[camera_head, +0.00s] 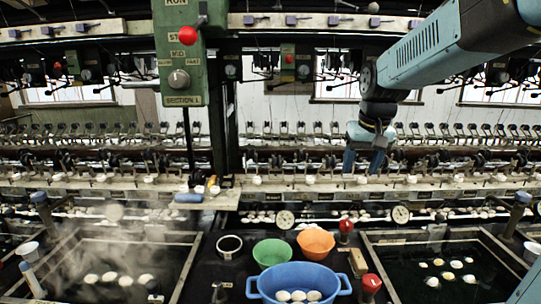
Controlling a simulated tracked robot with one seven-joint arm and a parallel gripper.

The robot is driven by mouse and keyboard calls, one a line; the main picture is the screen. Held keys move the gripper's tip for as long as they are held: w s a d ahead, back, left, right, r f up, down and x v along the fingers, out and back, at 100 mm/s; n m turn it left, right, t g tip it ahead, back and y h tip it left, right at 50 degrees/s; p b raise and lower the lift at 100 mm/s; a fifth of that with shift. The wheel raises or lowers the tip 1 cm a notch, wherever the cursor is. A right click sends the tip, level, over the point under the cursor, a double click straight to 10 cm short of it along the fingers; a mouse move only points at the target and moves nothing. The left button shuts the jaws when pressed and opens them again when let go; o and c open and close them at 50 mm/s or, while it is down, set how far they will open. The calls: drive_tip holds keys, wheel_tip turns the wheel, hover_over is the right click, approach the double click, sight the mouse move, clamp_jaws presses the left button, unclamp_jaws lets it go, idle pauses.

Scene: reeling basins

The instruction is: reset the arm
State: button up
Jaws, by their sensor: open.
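My arm comes in from the upper right, and my gripper (364,164) hangs from it at right of centre, pointing down. Its two blue fingers are apart, with nothing visible between them. In the picture it sits in front of the rows of reeling machinery (290,180), above the bowls and basins. I cannot tell how far it is from the machinery behind it.
A blue tub (298,275) with white cocoons, a green bowl (272,252) and an orange bowl (316,243) stand at front centre. A steaming basin (192,262) is at left, another basin (384,276) at right. A green control box (181,65) hangs upper left.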

drive_tip(key=s+d+t, duration=0.1)
drive_tip(key=s+t, duration=0.1)
drive_tip(key=s, duration=1.7)
drive_tip(key=shift+d+f+t, duration=0.2)
drive_tip(key=shift+f+t, duration=0.1)
drive_tip(key=shift+f, duration=0.05)
